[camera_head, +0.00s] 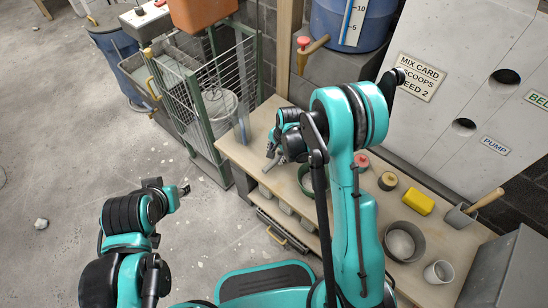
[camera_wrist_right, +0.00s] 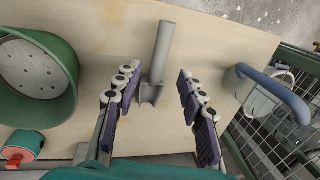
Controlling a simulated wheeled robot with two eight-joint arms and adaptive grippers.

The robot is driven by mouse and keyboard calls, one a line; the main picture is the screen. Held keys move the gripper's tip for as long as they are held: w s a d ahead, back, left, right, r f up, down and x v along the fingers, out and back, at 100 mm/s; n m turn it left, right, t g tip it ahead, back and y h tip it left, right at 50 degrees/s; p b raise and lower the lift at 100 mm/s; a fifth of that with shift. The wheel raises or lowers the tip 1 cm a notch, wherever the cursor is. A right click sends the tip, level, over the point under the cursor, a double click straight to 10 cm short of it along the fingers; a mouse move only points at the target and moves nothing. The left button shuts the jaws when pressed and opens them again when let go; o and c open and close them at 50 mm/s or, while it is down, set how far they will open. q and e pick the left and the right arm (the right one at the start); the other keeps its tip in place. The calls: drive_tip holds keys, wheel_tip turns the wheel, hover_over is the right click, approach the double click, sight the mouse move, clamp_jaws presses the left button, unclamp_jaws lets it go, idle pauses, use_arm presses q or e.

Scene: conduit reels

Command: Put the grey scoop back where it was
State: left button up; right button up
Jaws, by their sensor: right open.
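The grey scoop (camera_wrist_right: 160,58) lies on the pale wooden bench top (camera_wrist_right: 110,40) in the right wrist view, its handle pointing away and its small hollow end toward me. My right gripper (camera_wrist_right: 159,92) is open, with one finger on each side of the scoop's near end. No contact shows. In the head view my right gripper (camera_head: 272,152) is low over the bench's left end, and the scoop there is mostly hidden by it. My left gripper (camera_head: 184,190) is away from the bench over the floor, too small to judge.
A green pot (camera_wrist_right: 62,95) and a red-capped item (camera_wrist_right: 22,147) stand left of the scoop. A wire cage (camera_head: 200,95) adjoins the left end.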

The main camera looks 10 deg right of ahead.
drive_tip(key=s+d+r+n+t, duration=0.1)
drive_tip(key=s+r+n, duration=0.15)
drive_tip(key=r, duration=0.45)
drive_tip(key=s+d+r+n+t+p, duration=0.1)
drive_tip(key=s+r, duration=0.3)
drive_tip(key=r, duration=0.3)
drive_tip(key=s+d+r+n+t, duration=0.1)
drive_tip(key=s+r+n, duration=0.15)
drive_tip(key=r, duration=0.45)
drive_tip(key=s+d+r+n+t+h, duration=0.1)
drive_tip(key=s+r+n, duration=0.3)
drive_tip(key=s, duration=0.8)
drive_tip(key=shift+d+r+n+t, duration=0.3)
drive_tip(key=shift+d+r+t, duration=0.1)
drive_tip(key=shift+d+t, duration=0.3)
